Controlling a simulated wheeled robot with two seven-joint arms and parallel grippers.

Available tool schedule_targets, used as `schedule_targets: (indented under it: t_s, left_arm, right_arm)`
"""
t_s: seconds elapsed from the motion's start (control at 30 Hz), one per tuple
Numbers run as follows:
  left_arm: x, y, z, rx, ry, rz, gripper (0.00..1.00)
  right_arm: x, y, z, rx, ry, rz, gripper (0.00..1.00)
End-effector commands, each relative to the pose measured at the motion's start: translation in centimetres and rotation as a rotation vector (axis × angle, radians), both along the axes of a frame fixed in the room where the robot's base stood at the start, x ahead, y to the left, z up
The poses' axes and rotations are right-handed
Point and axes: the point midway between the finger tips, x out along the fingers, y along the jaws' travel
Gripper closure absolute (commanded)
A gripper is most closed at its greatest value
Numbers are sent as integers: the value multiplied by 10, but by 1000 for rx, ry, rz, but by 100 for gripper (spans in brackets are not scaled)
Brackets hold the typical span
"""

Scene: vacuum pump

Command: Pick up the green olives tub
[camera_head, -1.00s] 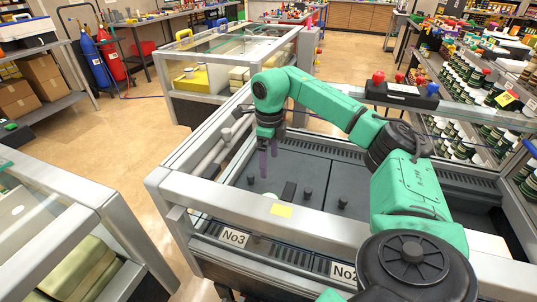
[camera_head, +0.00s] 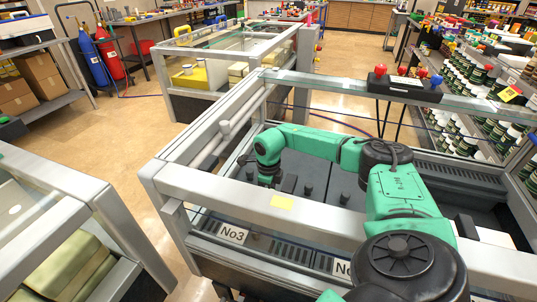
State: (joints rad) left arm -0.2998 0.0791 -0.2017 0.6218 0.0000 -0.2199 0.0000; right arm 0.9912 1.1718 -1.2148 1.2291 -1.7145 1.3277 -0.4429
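I cannot make out a green olives tub in the head view. My green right arm reaches from the lower right into the open glass-sided case (camera_head: 165,172) marked No3. My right gripper (camera_head: 267,182) is low inside that case, above the dark grey floor panels (camera_head: 325,170) and close behind the front rail. Its fingers are hidden or too dark to make out, so its opening and any contents cannot be told. My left gripper is not in view.
Small dark knobs (camera_head: 307,192) stand on the case floor near the gripper. A black control box (camera_head: 404,87) with red and blue knobs sits on the far rail. Shelves of dark green and white jars (camera_head: 478,75) stand at the right. Another case (camera_head: 70,235) is at lower left.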

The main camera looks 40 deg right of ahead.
Motion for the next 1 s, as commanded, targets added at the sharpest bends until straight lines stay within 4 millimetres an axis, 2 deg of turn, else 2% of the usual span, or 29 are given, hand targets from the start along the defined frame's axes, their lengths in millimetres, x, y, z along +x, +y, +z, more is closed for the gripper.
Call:
schedule_targets:
  t_s: [0.2, 0.23, 0.37, 0.4, 0.47, 0.77, 0.87, 1.0]
  left_arm:
    - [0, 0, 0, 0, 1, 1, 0]
    - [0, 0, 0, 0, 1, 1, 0]
    - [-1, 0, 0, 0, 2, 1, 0]
    - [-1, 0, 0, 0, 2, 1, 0]
    - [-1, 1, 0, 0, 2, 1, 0]
    - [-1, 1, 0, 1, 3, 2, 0]
    - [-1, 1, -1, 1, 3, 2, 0]
    - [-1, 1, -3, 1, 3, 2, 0]
  right_arm:
    - [0, 0, -5, 0, -2, 0, 0]
    - [0, 0, -5, 0, -2, 0, 4]
    - [0, 0, -4, 0, -2, 0, 54]
    - [0, 0, -4, 0, -2, 0, 69]
    - [0, 0, -4, 0, -2, 0, 88]
    - [1, 0, 0, 0, -3, -1, 88]
    - [2, 0, 10, 1, -5, -1, 88]
    - [2, 0, 38, 1, -8, 0, 88]
